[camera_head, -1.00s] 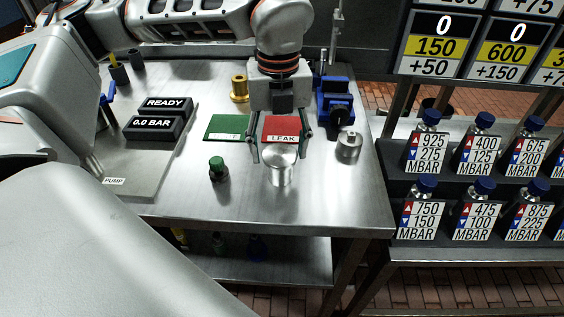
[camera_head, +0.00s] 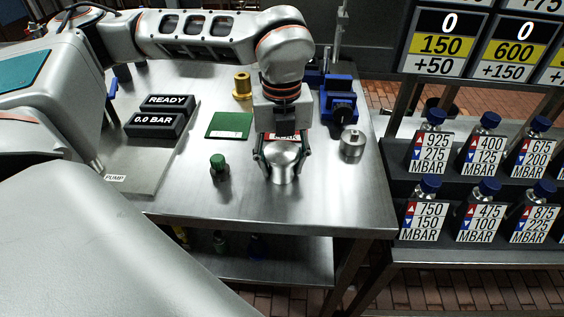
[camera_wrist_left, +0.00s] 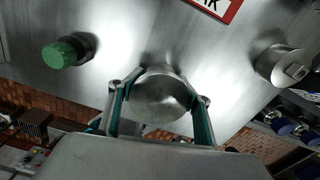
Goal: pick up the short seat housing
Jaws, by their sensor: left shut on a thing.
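A silver cylindrical housing (camera_head: 284,163) stands on the steel table near its front edge; I take it as the short seat housing. My left gripper (camera_head: 284,155) comes down over it with a finger on each side, shut on it. I cannot tell any gap between the housing and the table. My right gripper is not in view.
A smaller silver cylinder (camera_head: 351,146) stands just right of the gripper. A green-capped part (camera_head: 218,167) stands to the left. A blue vise (camera_head: 338,104), a brass part (camera_head: 242,86) and a green mat (camera_head: 229,125) lie behind. The red LEAK mat is mostly covered by the gripper.

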